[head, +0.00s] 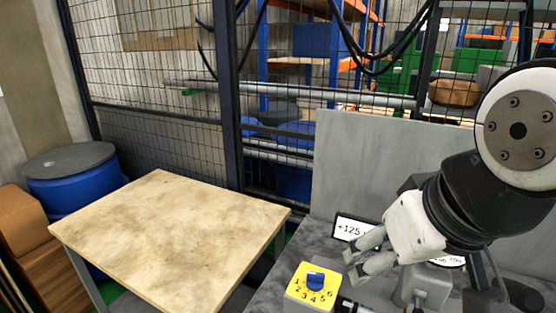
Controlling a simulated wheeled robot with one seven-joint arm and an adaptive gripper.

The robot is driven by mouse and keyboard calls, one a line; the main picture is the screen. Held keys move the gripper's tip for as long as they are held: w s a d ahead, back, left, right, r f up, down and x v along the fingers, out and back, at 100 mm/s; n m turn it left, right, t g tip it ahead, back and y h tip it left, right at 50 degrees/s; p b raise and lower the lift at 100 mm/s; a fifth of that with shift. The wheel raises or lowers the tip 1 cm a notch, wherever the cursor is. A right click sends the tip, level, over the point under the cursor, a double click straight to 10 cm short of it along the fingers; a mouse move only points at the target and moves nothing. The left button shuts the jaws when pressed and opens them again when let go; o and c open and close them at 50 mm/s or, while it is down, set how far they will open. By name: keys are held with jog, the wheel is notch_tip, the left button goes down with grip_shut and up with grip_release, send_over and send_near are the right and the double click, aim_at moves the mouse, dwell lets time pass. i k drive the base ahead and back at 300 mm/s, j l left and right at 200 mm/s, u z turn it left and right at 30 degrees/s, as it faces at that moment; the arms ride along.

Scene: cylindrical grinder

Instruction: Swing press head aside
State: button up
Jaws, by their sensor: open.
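My gripper (354,264) is at the lower right in the head view, with its fingers pointing left. The fingers are open, with nothing seen between them. It is in front of a white display (349,228) reading "+125" and up and to the right of a yellow dial box (311,289) with a blue knob. A light grey metal part (432,283) stands below my gripper's body, partly hidden by it. I cannot tell whether this part is the press head; no other part is clearly the press head.
A grey upright panel (372,165) stands behind the grey machine top (268,300). A wooden-topped table (165,235) stands at left, its top bare. A blue drum (72,182) and brown boxes (22,228) are at far left. A mesh fence (160,135) closes the back.

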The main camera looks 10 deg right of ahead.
aim_at(423, 286)
jog(key=z, duration=0.7)
jog(key=k+l+u, duration=0.1)
jog(key=u, duration=0.2)
jog(key=k+l+u, duration=0.1)
jog(key=u, duration=0.15)
jog(key=k+l, duration=0.4)
jog(key=k, duration=0.25)
jog(key=k+l+z, duration=0.1)
jog(key=z, duration=0.3)
